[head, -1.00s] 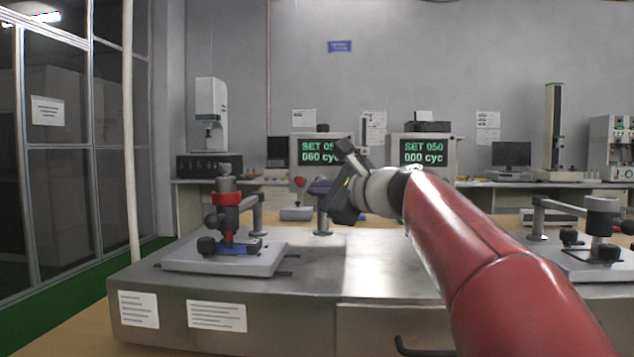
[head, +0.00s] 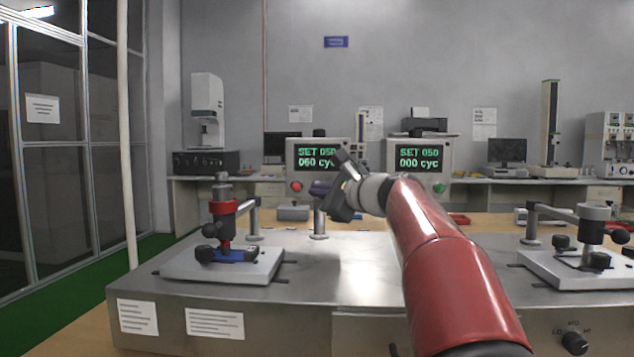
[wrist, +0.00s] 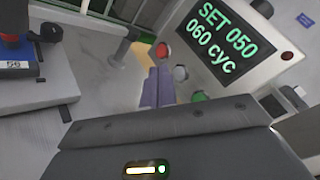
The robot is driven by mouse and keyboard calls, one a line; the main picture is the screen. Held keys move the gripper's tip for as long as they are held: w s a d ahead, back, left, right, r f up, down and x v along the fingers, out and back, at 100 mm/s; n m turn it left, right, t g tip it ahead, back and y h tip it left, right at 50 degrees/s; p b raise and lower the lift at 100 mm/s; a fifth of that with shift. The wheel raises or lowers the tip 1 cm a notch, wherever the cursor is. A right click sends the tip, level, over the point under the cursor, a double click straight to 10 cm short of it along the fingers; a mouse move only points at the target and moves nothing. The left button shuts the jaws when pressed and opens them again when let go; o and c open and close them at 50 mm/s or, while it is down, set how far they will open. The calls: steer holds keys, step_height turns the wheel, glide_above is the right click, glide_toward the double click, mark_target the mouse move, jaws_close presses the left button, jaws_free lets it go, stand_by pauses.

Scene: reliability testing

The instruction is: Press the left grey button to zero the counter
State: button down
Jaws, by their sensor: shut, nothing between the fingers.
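The left counter box (head: 291,150) stands behind the bench and its display reads SET 050, 060 cyc. In the wrist view its button row shows a red button (wrist: 162,50), a grey button (wrist: 181,73) and a green button (wrist: 199,96). My gripper (head: 318,188) is shut and empty, its purple fingers pointing toward the row. In the wrist view the fingertips (wrist: 158,74) appear just left of the grey button; contact cannot be told. In the head view the red button (head: 296,187) is clear, while my gripper hides the grey one.
A right counter box (head: 448,157) reads 000 cyc, with a green button (head: 438,188). A test fixture with a red collar (head: 223,207) stands on the left of the steel bench (head: 330,265); another fixture (head: 592,225) is at right.

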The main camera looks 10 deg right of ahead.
steer(key=shift+w+d, duration=0.15)
steer(key=shift+w, duration=0.35)
steer(key=shift+w, duration=0.1)
stand_by(1.6)
steer(key=shift+w+d+p, duration=0.15)
steer(key=shift+w+p, duration=0.15)
steer(key=shift+p, duration=0.15)
steer(key=shift+w+d+p, duration=0.1)
steer(key=shift+w+p, duration=0.2)
steer(key=shift+w, duration=0.05)
stand_by(0.5)
stand_by(0.3)
steer(key=shift+s+a+b, duration=0.25)
steer(key=shift+s+b, duration=0.2)
steer(key=shift+s, duration=0.3)
steer(key=shift+s, duration=0.1)
